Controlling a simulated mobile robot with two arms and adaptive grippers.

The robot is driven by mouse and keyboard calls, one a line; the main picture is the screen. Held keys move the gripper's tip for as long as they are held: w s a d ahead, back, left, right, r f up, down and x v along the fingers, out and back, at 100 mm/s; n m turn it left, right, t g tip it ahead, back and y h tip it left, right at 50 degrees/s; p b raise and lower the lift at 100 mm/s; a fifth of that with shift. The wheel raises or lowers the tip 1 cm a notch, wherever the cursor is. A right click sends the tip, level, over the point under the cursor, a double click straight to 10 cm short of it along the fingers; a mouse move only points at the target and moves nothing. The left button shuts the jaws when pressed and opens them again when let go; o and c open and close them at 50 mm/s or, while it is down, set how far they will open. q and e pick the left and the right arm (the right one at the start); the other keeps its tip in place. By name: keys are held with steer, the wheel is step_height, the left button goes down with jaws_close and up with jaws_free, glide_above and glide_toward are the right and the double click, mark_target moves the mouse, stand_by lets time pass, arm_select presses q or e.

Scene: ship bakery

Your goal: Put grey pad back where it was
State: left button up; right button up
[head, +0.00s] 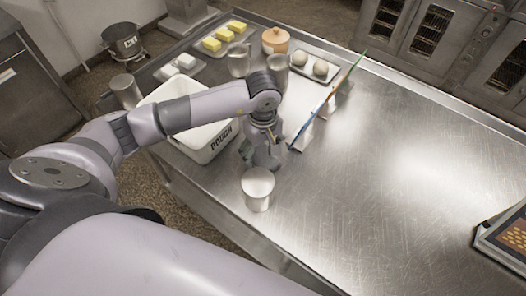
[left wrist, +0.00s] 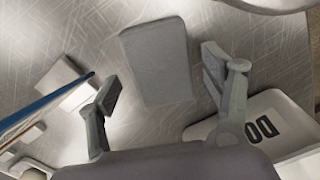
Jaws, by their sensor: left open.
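The grey pad (left wrist: 157,62) shows in the left wrist view as a flat grey rectangular block on the steel table. My left gripper (left wrist: 162,82) is open, with one finger to each side of the pad's near end; whether either finger touches it I cannot tell. In the head view my left gripper (head: 262,155) points down over the table beside the white DOUGH tub, and the pad cannot be made out there behind it. My right gripper is not in view.
A metal cup (head: 257,190) stands in front of the gripper. The DOUGH tub (head: 212,147) is left. A slanted blue and green stick (head: 327,103) is right, with small white blocks (left wrist: 57,78) near it. A dark tray (head: 505,240) lies far right. The table's middle is clear.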

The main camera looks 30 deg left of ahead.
mark_target(263, 155)
arm_select(q)
step_height(263, 155, up, 12)
steer(key=b, duration=0.4)
steer(key=shift+f, duration=0.2)
steer(key=shift+a, duration=0.1)
